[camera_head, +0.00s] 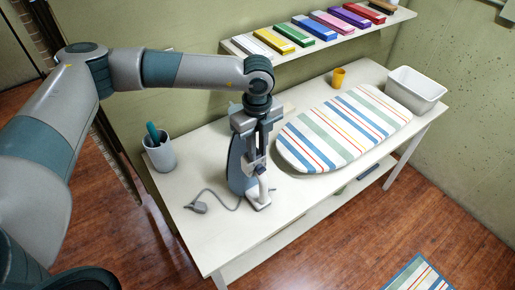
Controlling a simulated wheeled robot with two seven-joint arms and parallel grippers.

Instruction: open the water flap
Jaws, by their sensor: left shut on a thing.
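A blue-grey and white iron (237,168) stands upright on its heel on the white table, left of the ironing board. Its grey cord and plug (199,207) lie on the table to its left. My left gripper (256,162) points down over the iron from above and is shut on part of it. The gripper covers much of the iron's upper part, so the water flap cannot be made out. I cannot tell which part of the iron is between the fingers. My right gripper is not in view.
A striped ironing board (340,128) covers the table's right half. A white bin (416,90), a yellow cup (339,78) and a grey holder (160,155) stand on the table (215,245). A wall shelf (400,15) carries several coloured boxes. The table's front left is mostly clear.

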